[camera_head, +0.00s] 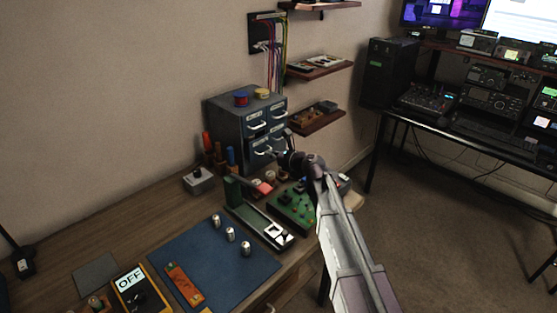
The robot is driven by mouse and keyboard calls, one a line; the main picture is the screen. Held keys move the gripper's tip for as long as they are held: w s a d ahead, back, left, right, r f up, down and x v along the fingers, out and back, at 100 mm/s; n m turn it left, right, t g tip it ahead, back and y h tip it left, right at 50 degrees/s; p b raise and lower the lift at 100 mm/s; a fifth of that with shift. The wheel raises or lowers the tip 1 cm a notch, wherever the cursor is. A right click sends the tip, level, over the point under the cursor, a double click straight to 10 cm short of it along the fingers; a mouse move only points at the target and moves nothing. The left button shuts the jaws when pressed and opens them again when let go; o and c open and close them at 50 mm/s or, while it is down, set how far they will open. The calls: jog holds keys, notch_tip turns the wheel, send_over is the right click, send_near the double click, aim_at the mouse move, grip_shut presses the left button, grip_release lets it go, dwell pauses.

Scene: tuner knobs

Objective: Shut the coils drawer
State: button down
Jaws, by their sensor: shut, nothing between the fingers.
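A blue-grey drawer cabinet (225,118) stands at the back of the wooden bench. It has several drawers with white handles and small labels, which are too small to read, so I cannot tell which is the coils drawer. A lower left drawer handle (262,151) shows just beside my gripper. My gripper (271,154) is shut and empty, at the front of the cabinet's lower drawers. Whether it touches a drawer front cannot be told. My gripper and wrist hide part of the lower right front, and how far any drawer stands out is unclear.
Red and blue spools (240,98) sit on the cabinet. Screwdrivers (218,152) stand left of it. A green circuit board (292,207), a dark green stand (232,189) and a blue mat (205,275) with metal knobs lie in front. Wall shelves (320,67) are at the right.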

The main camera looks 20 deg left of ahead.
jog(key=w+a, duration=0.1)
jog(key=a, duration=0.1)
jog(key=shift+w+a, duration=0.3)
jog(key=shift+w, duration=0.05)
jog(key=shift+a+r, duration=0.15)
jog(key=shift+a, duration=0.1)
jog(key=shift+w, duration=0.1)
jog(key=p, duration=0.3)
send_near(261, 148)
jog(key=v, duration=0.6)
jog(key=shift+d, duration=0.1)
